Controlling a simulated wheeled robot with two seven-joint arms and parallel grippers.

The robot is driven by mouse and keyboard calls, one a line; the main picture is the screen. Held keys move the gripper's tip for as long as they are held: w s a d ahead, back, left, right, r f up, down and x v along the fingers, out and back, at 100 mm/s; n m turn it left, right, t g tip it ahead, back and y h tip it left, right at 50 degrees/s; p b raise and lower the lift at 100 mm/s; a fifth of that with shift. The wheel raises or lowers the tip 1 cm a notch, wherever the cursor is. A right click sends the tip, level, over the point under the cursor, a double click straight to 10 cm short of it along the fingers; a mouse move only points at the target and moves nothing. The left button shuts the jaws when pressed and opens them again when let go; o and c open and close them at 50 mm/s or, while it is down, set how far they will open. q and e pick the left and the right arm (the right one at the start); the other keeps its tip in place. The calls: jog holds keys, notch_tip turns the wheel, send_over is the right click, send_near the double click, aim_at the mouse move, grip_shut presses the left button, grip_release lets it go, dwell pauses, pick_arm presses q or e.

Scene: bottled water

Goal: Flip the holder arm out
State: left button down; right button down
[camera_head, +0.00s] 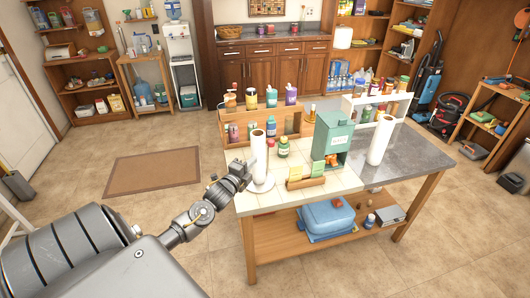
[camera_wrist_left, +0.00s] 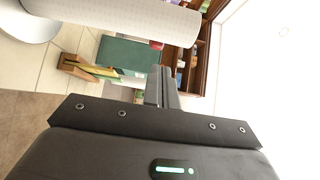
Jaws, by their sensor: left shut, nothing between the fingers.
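A white paper towel roll (camera_head: 258,152) stands upright on a round white holder base (camera_head: 262,185) at the table's left end. The roll also shows in the left wrist view (camera_wrist_left: 120,20), lying across the top, with the holder base (camera_wrist_left: 30,22) at the upper left. I cannot make out the holder arm as a separate part. My left gripper (camera_head: 249,167) is beside the roll, on its left. Its fingers (camera_wrist_left: 159,86) are shut and empty in the wrist view. I cannot tell whether they touch the roll or holder. My right gripper is not in view.
A wooden card holder (camera_head: 305,183) and a green dispenser box (camera_head: 333,136) stand right of the roll. Small bottles, including a green one (camera_head: 283,148), stand behind it. A second white roll (camera_head: 380,140) stands farther right.

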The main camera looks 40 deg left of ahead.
aim_at(269, 144)
pick_arm(q)
jog(key=w+b, duration=0.1)
jog(key=w, duration=0.2)
jog(key=w+a+b, duration=0.1)
jog(key=w+b, duration=0.1)
jog(key=w, duration=0.1)
jog(key=w+b, duration=0.2)
jog(key=w, duration=0.1)
jog(key=shift+a+f, duration=0.2)
jog(key=shift+a, duration=0.1)
jog(key=shift+w+a+r, duration=0.1)
jog(key=shift+w, duration=0.4)
